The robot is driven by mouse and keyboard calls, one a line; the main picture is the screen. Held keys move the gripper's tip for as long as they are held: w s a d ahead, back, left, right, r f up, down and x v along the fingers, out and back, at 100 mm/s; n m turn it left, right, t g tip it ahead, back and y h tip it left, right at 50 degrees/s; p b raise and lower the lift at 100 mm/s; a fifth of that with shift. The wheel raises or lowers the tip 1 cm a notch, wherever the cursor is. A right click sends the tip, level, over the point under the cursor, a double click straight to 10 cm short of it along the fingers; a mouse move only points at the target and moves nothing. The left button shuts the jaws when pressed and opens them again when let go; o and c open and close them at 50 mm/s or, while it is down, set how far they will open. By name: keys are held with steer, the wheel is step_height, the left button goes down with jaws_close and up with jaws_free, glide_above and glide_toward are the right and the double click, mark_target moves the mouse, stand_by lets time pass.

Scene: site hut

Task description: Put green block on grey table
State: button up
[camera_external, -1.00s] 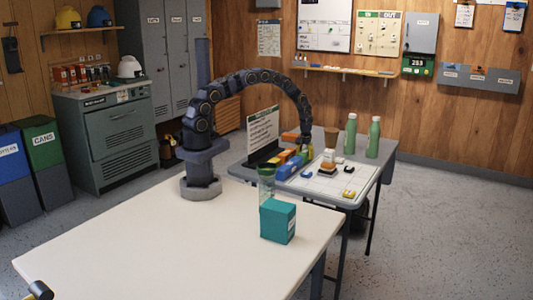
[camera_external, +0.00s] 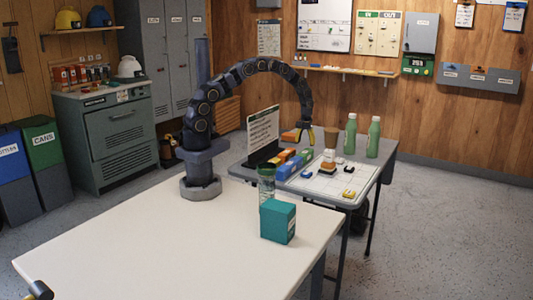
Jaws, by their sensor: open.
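The grey table (camera_external: 237,170) stands behind the white table, with a cluster of small coloured blocks on it. A small green block (camera_external: 307,155) appears at the far end of this cluster, beside blue and orange blocks; its edges are hard to make out. My gripper (camera_external: 305,140) points down above the far side of the grey table, just above and behind the cluster. An orange block (camera_external: 289,136) shows just left of the fingers.
A sign (camera_external: 263,129) stands left of the blocks. A brown cup (camera_external: 331,138) and two green bottles (camera_external: 350,135) stand to the right. A white board (camera_external: 325,184) with small items lies in front. The white table (camera_external: 130,238) holds a teal box (camera_external: 278,222) and a clear greenish cup (camera_external: 266,183).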

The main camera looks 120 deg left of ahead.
mark_target(305, 152)
step_height(305, 152, up, 5)
stand_by(0.3)
steer(key=w+d+r+m, duration=0.3)
steer(key=d+r, duration=0.2)
steer(key=d, duration=0.3)
steer(key=w+d+r+m, duration=0.2)
steer(key=d+r, duration=0.2)
steer(key=d, duration=0.5)
steer(key=w+d+r+m, duration=0.3)
steer(key=d+r, duration=0.2)
steer(key=d, duration=0.3)
steer(key=s+d+r+m+g, duration=0.1)
steer(key=s+d+r+m, duration=0.15)
steer(key=d, duration=0.45)
steer(key=s+d+r+m, duration=0.1)
steer(key=s+d+m, duration=0.15)
steer(key=d, duration=0.35)
steer(key=s+d+m, duration=0.5)
steer(key=s+d, duration=0.3)
steer(key=s, duration=0.4)
steer(key=shift+s+d+g, duration=0.25)
steer(key=shift+d+g, duration=0.05)
steer(key=shift+d, duration=0.1)
